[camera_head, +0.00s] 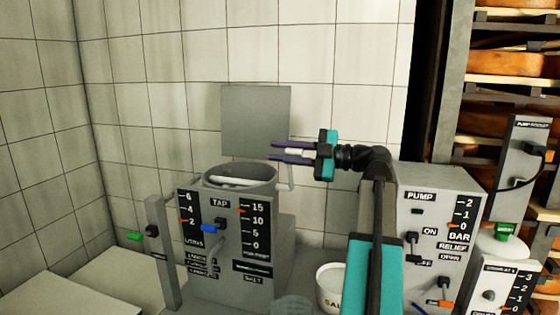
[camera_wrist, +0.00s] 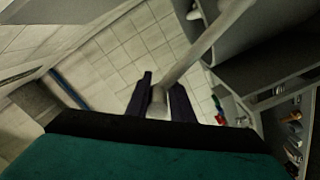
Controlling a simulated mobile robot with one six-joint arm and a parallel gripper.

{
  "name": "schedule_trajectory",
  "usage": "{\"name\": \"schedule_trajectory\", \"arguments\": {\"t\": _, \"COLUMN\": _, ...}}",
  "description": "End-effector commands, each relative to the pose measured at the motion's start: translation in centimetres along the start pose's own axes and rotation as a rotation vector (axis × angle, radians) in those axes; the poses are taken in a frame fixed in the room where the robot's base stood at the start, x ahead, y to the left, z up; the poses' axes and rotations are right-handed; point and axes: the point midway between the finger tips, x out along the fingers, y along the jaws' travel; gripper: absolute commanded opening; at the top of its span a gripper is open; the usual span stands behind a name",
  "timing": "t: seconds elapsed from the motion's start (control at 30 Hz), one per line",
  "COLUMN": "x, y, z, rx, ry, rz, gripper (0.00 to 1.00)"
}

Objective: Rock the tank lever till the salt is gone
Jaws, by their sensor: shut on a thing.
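The grey tank (camera_head: 229,255) stands left of centre in the head view, with a round open top and a pale bar lying across its mouth. A grey lever (camera_wrist: 190,68) runs down from the upper right in the wrist view and ends between my fingers. My gripper (camera_head: 271,150) is shut on the lever's end, right of and above the tank mouth. The gripper also shows in the wrist view (camera_wrist: 163,88). A small part of the lever shows below the fingers in the head view (camera_head: 291,177). The tank's panel has a SALT label (camera_head: 253,280) below a green bar. Salt inside the tank is hidden.
A grey plate (camera_head: 256,120) stands upright behind the tank. A white bucket (camera_head: 327,285) marked "SAL" sits between the tank and my arm. The PUMP panel (camera_head: 432,235) is right of my arm. Cheese shelves (camera_head: 510,95) stand at the back right.

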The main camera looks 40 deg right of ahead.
Motion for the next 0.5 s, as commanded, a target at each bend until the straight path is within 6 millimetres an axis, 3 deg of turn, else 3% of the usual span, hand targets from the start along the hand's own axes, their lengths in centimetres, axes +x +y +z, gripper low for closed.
{"name": "schedule_trajectory", "arguments": {"t": 0.5, "x": -0.04, "y": -0.92, "z": -0.50, "rx": -0.086, "ry": -0.001, "rz": 0.004, "gripper": 0.00}}
